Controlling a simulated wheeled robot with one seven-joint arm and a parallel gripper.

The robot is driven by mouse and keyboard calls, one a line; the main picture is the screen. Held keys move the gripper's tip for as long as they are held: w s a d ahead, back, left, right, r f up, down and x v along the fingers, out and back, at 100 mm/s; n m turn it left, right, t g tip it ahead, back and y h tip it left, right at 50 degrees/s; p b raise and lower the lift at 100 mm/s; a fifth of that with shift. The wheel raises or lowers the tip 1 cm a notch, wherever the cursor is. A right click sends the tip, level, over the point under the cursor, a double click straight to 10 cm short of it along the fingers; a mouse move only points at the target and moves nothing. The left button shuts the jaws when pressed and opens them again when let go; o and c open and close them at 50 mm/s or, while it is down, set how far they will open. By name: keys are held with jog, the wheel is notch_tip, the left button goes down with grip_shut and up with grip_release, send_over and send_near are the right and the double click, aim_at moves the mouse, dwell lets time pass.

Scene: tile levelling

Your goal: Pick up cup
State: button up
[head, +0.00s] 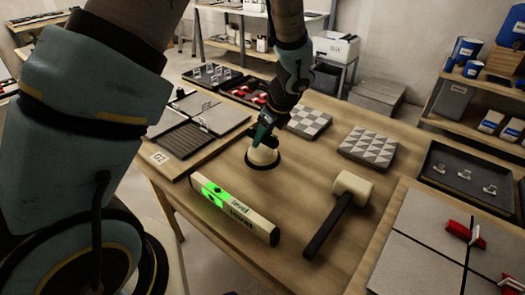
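A cream, rounded cup-like piece with a black ring at its base (264,156) stands upright on the wooden table, near its middle. My gripper (263,141) is directly above it, pointing down, with its fingers at the top of the piece. The fingers are small and dark here, so I cannot tell whether they are closed on it or only around it. The top of the piece is partly hidden by the gripper. Its base appears to rest on the table.
A green-lit level (236,209) lies in front and a mallet (340,212) to the right. Patterned tiles (308,122) (368,147) lie behind. A tile panel (198,114) is at left, a dark tray (470,175) at right. Blue containers (467,48) stand on a shelf.

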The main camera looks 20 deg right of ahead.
grip_shut()
jog(key=shift+r, duration=0.1)
dwell(0.3)
